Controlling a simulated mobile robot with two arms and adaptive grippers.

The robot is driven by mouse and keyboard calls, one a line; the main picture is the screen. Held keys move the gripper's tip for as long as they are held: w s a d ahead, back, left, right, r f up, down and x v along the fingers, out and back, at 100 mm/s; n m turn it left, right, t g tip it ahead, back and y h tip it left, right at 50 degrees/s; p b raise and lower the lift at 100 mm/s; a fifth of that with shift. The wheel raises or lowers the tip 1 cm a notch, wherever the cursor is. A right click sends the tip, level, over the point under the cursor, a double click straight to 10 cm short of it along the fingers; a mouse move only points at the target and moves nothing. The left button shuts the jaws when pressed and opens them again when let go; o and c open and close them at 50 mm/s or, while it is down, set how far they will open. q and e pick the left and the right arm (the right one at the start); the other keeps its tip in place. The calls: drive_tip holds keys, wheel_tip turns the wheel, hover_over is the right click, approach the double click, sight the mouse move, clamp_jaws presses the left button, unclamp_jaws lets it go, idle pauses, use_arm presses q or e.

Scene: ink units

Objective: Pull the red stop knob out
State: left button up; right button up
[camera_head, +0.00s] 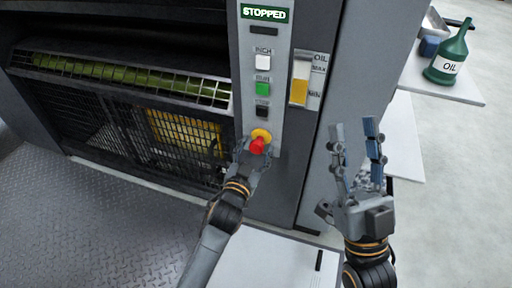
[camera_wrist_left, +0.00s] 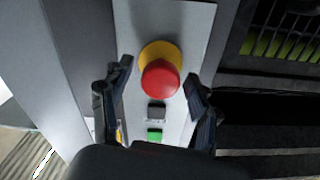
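The red stop knob (camera_head: 257,146) sits on a yellow round base (camera_head: 262,134) low on the grey control panel. In the left wrist view the knob (camera_wrist_left: 160,78) lies between and beyond my left gripper's fingers. My left gripper (camera_head: 254,152) is at the knob in the head view. Its fingers (camera_wrist_left: 153,88) are spread to either side of the knob, with gaps showing, so it does not grip it. My right gripper (camera_head: 355,128) is open and empty, pointing up, to the right of the machine's panel.
Above the knob are a black button (camera_head: 262,108), a green button (camera_head: 263,89), a white button (camera_head: 263,62) and a display (camera_head: 264,13) reading STOPPED. An oil gauge (camera_head: 299,88) is right of them. A green oil can (camera_head: 447,58) stands on the table at right. A mesh guard (camera_head: 110,120) is left.

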use_arm(q)
drive_tip(key=v, duration=1.2)
drive_tip(key=shift+r, duration=0.1)
